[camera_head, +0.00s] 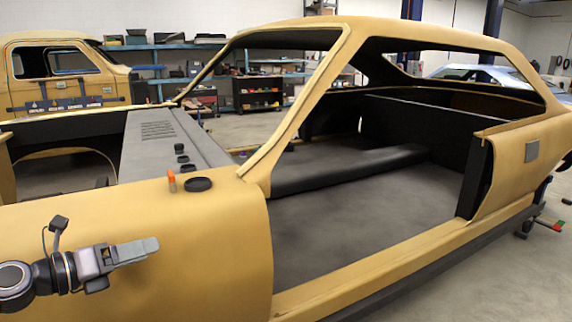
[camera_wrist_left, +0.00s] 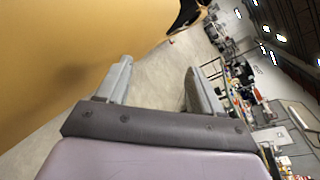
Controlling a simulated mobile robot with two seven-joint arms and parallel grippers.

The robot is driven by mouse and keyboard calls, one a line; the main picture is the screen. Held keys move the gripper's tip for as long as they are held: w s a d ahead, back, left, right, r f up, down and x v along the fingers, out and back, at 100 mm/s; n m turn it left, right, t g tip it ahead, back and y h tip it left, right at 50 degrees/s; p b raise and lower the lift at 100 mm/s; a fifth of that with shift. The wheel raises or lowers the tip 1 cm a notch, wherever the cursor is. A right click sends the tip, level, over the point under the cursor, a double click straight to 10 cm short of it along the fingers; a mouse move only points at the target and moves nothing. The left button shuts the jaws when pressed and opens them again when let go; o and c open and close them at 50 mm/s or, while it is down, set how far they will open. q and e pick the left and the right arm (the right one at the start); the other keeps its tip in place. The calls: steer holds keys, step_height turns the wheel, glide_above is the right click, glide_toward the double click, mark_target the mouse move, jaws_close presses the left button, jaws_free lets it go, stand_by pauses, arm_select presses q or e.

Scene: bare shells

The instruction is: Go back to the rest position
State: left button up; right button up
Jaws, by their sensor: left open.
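My left gripper (camera_head: 138,252) comes in from the left in the head view, in front of the yellow front fender of the car shell (camera_head: 150,225). In the left wrist view its two fingers (camera_wrist_left: 158,88) stand apart with nothing between them. The yellow body panel (camera_wrist_left: 75,50) fills the upper left of that view, apart from the fingers. My right gripper is not in view.
An orange-topped small item (camera_head: 172,181) and a black round cap (camera_head: 198,184) sit on the fender top. A yellow truck cab (camera_head: 65,70) and blue shelves (camera_head: 160,68) stand behind. Grey floor (camera_head: 470,290) is clear at the lower right.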

arm_select(q)
steer(key=s+d+f+n+t+y, duration=0.1)
steer(key=s+d+f+n+t, duration=0.2)
steer(key=f+n, duration=0.5)
steer(key=s+d+f+n+y, duration=0.1)
steer(key=s+d+f+n, duration=0.35)
steer(key=f+n, duration=0.35)
steer(key=s+d+f+n+g+y, duration=0.1)
steer(key=s+f+n+g+y, duration=0.1)
steer(key=s+f+n, duration=0.5)
steer(key=s+d+f+n+g+y, duration=0.2)
steer(key=s+f+n+g+y, duration=0.1)
steer(key=s+f+n, duration=0.5)
steer(key=s+n, duration=0.2)
steer(key=shift+d+n+y, duration=0.25)
steer(key=shift+n+y, duration=0.15)
